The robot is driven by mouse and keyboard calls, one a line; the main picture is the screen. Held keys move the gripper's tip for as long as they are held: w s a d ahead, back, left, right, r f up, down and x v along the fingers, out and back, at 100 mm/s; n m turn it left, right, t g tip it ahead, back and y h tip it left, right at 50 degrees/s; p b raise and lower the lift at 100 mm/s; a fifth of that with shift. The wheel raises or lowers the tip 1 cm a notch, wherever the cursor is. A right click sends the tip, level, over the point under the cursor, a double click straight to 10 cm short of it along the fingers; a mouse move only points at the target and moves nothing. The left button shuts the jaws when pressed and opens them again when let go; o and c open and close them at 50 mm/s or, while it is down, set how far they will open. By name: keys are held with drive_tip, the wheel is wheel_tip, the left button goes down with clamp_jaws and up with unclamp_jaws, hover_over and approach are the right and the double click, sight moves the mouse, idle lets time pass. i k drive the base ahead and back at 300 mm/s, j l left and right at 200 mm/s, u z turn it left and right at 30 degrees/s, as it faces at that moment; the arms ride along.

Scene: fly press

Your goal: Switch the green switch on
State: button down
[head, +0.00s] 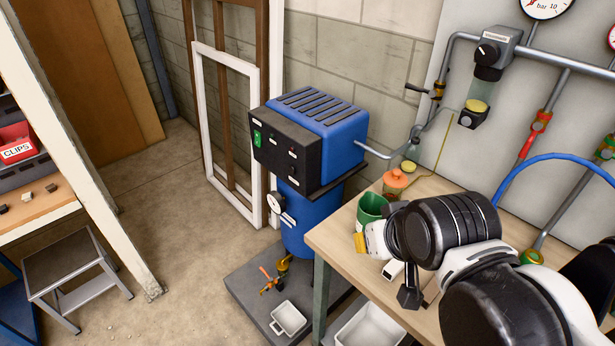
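A green switch (257,139) sits at the upper left of the black control panel (285,150) on the front of a blue machine (325,125). The switch is small, and I cannot tell its position. Several other small controls with pale labels are on the same panel. My arm comes in from the lower right, over the wooden table. My gripper (399,284) appears at the arm's left end, over the table and right of the machine, well apart from the switch. Its fingers are partly hidden and small, so I cannot tell whether it is open.
A green cup (371,206) and an orange-topped jar (395,180) stand on the wooden table (330,242) near my arm. A pipe runs from the machine to the wall board. White frames (226,130) lean behind the machine. The floor (185,220) left of the machine is clear.

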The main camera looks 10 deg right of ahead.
sight(258, 136)
drive_tip(key=i+j, duration=0.3)
drive_tip(key=j, duration=0.15)
drive_tip(key=i+j+z, duration=0.1)
drive_tip(key=i+j, duration=0.5)
drive_tip(key=j, duration=0.3)
